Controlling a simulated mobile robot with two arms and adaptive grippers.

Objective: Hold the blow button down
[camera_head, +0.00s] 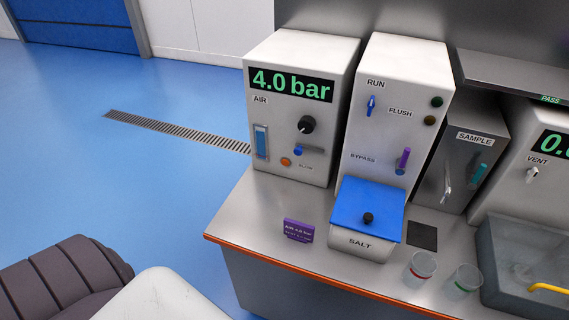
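The white air unit (263,111) stands at the left end of the steel bench, with a green "4.0 bar" display (291,84). Low on its front is a small round orange button (285,162), just left of a small label that seems to read "BLOW". Nothing touches or covers the button. Above it are a black knob (307,124) and a blue-tipped lever (299,151). Neither of my grippers shows in the head view, so their state is hidden.
A purple card (298,230) stands on the bench (255,216) in front of the air unit. To the right are a white unit (399,75), a blue-lidded salt box (368,209), two clear cups (420,268) (464,280) and a sink (515,250). Blue floor lies open at left.

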